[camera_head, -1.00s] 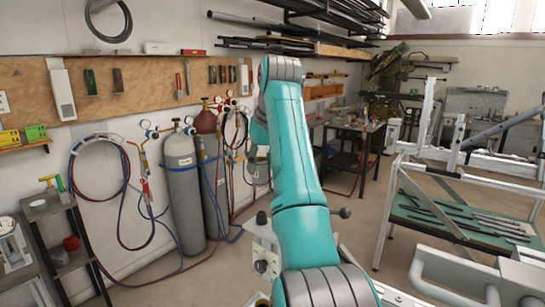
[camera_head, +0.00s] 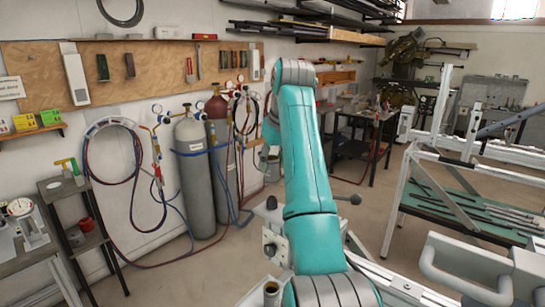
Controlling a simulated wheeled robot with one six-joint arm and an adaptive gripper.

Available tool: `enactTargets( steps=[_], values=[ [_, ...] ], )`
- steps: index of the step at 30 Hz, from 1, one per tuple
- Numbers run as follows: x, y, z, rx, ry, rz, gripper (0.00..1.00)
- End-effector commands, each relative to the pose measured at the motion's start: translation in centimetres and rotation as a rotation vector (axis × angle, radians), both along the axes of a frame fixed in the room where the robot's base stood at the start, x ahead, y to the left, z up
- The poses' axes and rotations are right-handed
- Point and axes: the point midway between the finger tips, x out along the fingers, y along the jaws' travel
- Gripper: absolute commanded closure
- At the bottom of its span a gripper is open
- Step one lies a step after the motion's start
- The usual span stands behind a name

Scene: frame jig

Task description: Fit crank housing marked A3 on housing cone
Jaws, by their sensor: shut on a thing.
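My teal arm rises through the middle of the head view and bends over at a grey joint near the top. My gripper is not visible; my own arm hides most of what lies behind it. A teal and grey part of my arm shows just left of the upper link, low part grey. No crank housing marked A3 can be made out. A short grey round post (camera_head: 271,292) with a dark top stands at the bottom edge, left of my arm's base; I cannot tell whether it is the housing cone.
A grey metal fixture with a dark knob (camera_head: 270,249) stands close to my arm's left side. Gas cylinders (camera_head: 191,180) with hoses stand at the wall. A pale metal frame (camera_head: 400,195) and green-topped table (camera_head: 450,208) are at right. Floor between is open.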

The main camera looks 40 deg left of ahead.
Motion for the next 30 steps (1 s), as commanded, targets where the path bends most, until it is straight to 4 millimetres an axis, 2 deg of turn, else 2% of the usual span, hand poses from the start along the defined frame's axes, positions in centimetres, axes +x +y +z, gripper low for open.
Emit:
enactTargets(
  steps=[13,30],
  values=[
    [0.0,0.0,-1.5,0.001,0.000,0.000,1.00],
    [0.0,0.0,-1.7,0.001,0.000,0.000,1.00]
  ],
)
